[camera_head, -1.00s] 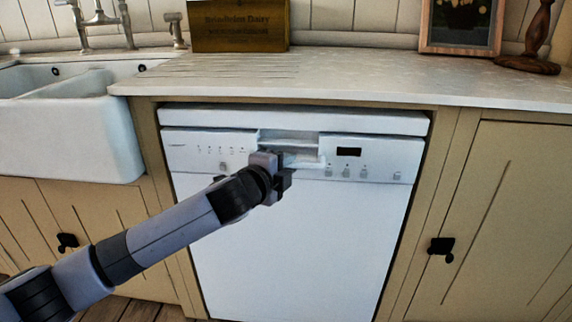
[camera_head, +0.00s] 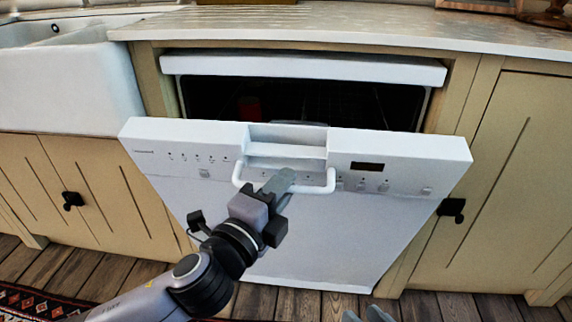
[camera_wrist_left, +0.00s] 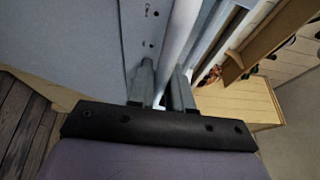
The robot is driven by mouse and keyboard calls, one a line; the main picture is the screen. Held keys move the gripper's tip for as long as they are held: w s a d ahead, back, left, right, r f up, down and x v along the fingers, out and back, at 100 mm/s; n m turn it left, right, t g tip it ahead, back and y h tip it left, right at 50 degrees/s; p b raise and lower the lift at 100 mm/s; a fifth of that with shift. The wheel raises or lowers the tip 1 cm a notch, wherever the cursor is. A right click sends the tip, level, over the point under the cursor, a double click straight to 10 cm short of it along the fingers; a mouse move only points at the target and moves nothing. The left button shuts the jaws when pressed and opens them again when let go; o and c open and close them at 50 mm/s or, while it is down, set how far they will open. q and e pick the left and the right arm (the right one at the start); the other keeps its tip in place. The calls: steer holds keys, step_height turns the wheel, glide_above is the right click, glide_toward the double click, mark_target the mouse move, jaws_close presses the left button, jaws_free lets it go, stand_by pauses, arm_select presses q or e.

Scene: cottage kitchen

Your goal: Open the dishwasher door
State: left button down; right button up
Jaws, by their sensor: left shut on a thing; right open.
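The white dishwasher door (camera_head: 400,215) is tilted partly open, its top edge tipped out toward me. A dark gap shows the dishwasher's inside (camera_head: 345,102) behind it. The white bar handle (camera_head: 318,189) runs across the front below the recess in the control panel. My left gripper (camera_head: 281,182) is shut on the handle near its middle. In the left wrist view the handle (camera_wrist_left: 180,45) runs between the two fingers of the left gripper (camera_wrist_left: 164,85). My right gripper (camera_head: 366,314) shows only its grey fingertips, apart and empty, at the bottom edge.
The pale countertop (camera_head: 330,32) spans above the dishwasher. A white sink (camera_head: 65,85) is at the left. Beige cabinets with black latches (camera_head: 72,200) stand on both sides. The wooden floor (camera_head: 440,306) is clear in front, with a patterned rug (camera_head: 40,302) at the lower left.

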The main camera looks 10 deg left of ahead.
arm_select(q)
steer(key=s+f+b, duration=0.1)
steer(key=s+f, duration=0.2)
steer(key=s, duration=0.3)
arm_select(e)
steer(key=shift+s+d+t+h, duration=0.1)
steer(key=shift+d+t+h, duration=0.25)
steer(key=shift+d, duration=0.25)
arm_select(q)
steer(key=shift+d, duration=0.1)
